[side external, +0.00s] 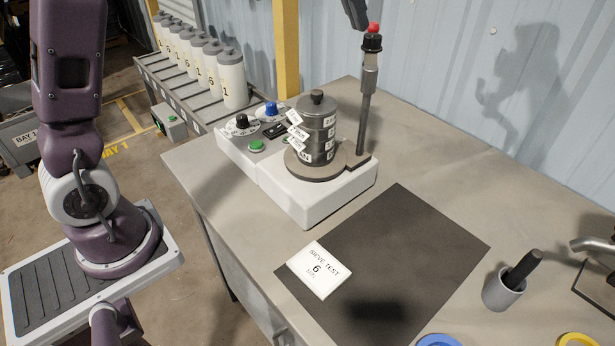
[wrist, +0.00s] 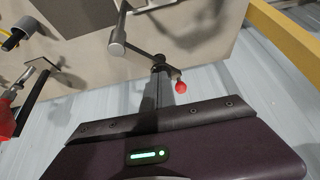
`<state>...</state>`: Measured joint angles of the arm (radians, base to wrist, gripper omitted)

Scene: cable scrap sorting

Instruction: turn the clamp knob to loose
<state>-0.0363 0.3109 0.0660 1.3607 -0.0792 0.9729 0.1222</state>
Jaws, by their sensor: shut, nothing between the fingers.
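A sieve stack (side external: 317,125) with white tags and a knobbed lid stands upright on a white shaker base (side external: 318,202). Its control panel has a black knob (side external: 241,121) and a blue knob (side external: 270,108) on pale dials. Their lettering is too small to read, so I cannot tell which is the clamp knob. A post beside the stack carries a black fitting (side external: 372,43) with a red ball (side external: 374,28) on top. My gripper (side external: 358,24) is shut and empty at the top edge, beside the red ball in the picture. Contact cannot be judged. Its dark fingers also show in the wrist view (wrist: 160,75).
A green button (side external: 257,146) and a black switch (side external: 274,131) sit by the knobs. A white card (side external: 319,270) lies on a dark mat (side external: 420,245). A grey cup (side external: 502,290) stands at right. Numbered white bottles (side external: 232,80) line a rack at back left.

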